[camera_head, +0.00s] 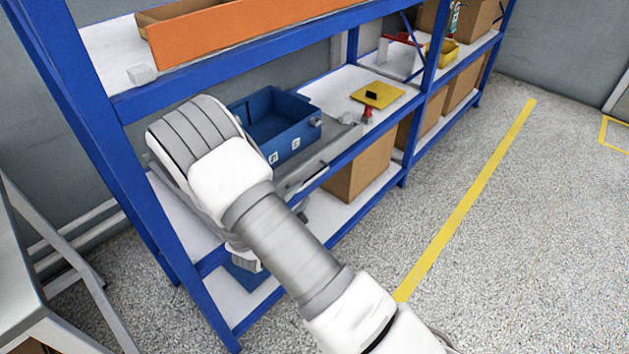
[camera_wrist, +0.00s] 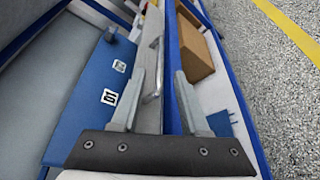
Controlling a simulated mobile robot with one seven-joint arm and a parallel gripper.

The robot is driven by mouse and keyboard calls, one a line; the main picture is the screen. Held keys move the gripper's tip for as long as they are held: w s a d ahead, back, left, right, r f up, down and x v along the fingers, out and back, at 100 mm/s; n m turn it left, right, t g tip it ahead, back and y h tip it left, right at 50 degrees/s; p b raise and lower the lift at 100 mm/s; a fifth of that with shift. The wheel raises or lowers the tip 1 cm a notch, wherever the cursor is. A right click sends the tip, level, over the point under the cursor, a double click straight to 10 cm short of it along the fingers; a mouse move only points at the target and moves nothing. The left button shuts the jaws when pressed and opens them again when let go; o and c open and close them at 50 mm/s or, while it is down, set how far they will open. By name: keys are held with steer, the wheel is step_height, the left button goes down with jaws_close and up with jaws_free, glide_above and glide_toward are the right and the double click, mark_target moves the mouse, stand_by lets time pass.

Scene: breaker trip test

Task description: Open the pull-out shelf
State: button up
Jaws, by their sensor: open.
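The pull-out shelf (camera_head: 322,154) is a grey metal tray on the middle level of the blue rack, under a blue bin (camera_head: 290,143). In the wrist view its grey front (camera_wrist: 149,58) runs away from me, with a thin silver bar handle (camera_wrist: 158,72) on it. My gripper (camera_wrist: 160,76) is open, one finger on each side of the handle line; the handle lies between or just beyond the fingertips. I cannot tell whether either finger touches it. In the head view my arm hides my gripper and part of the shelf front.
The blue rack's beam (camera_wrist: 173,60) runs close to my right finger. A cardboard box (camera_head: 360,170) stands on the level below. A yellow item (camera_head: 379,95) lies on the middle level to the right. The floor (camera_head: 520,230) in front is clear, with a yellow line.

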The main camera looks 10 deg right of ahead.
mark_target(312, 180)
steer(key=b+x, duration=0.2)
steer(key=x, duration=0.7)
steer(key=shift+w+d+f, duration=0.1)
steer(key=shift+w+d, duration=0.05)
steer(key=shift+w, duration=0.15)
steer(key=shift+c, duration=0.3)
jaws_close()
stand_by(0.6)
